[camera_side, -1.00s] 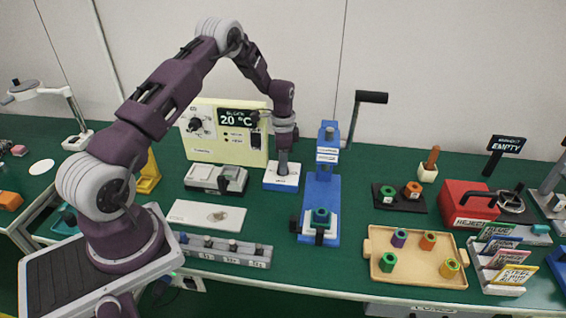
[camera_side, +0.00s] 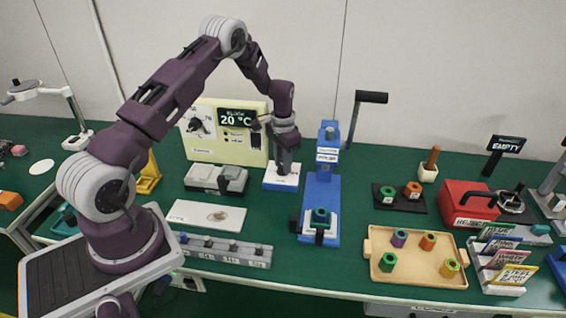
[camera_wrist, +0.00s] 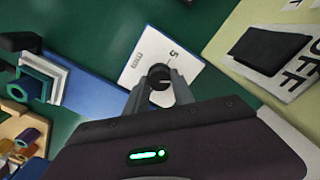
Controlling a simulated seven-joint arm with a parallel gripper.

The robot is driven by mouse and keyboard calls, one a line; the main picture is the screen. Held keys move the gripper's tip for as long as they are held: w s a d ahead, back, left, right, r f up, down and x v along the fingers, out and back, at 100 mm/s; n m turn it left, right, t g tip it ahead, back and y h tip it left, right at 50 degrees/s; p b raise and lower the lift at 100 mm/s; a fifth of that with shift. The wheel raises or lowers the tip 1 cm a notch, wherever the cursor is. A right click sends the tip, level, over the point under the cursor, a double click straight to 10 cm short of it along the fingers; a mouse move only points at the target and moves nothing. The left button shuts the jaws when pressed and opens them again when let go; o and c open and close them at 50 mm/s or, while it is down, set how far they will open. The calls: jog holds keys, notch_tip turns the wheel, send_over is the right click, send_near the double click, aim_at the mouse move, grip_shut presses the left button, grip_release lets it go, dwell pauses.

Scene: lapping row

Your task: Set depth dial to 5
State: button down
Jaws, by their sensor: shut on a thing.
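The depth dial is a dark round knob (camera_wrist: 159,73) on a white plate (camera_wrist: 135,66) printed with a 5 and a small label I cannot read. A pale mark shows on the knob; I cannot tell exactly which way it points. In the side view the plate (camera_side: 281,183) lies on the green bench, left of the blue press, and the knob is hidden by my fingers. My gripper (camera_wrist: 160,92) points down over the plate with its two fingers closed on the knob's sides. It also shows in the side view (camera_side: 284,170).
The blue press (camera_side: 322,195) with its crank handle (camera_side: 371,97) stands close on the right. A yellow panel reading 20 °C (camera_side: 205,145) stands behind left, with a grey switch box (camera_side: 216,180) before it. A wooden tray (camera_side: 415,280) with several coloured pieces is at front right.

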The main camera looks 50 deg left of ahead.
jog(key=n, duration=0.5)
jog(key=shift+n, duration=0.3)
jog(key=n, duration=0.5)
jog(key=shift+n, duration=0.4)
jog(key=c, duration=1.1)
grip_release()
notch_tip(320, 180, up, 7)
jog(key=shift+r, duration=0.1)
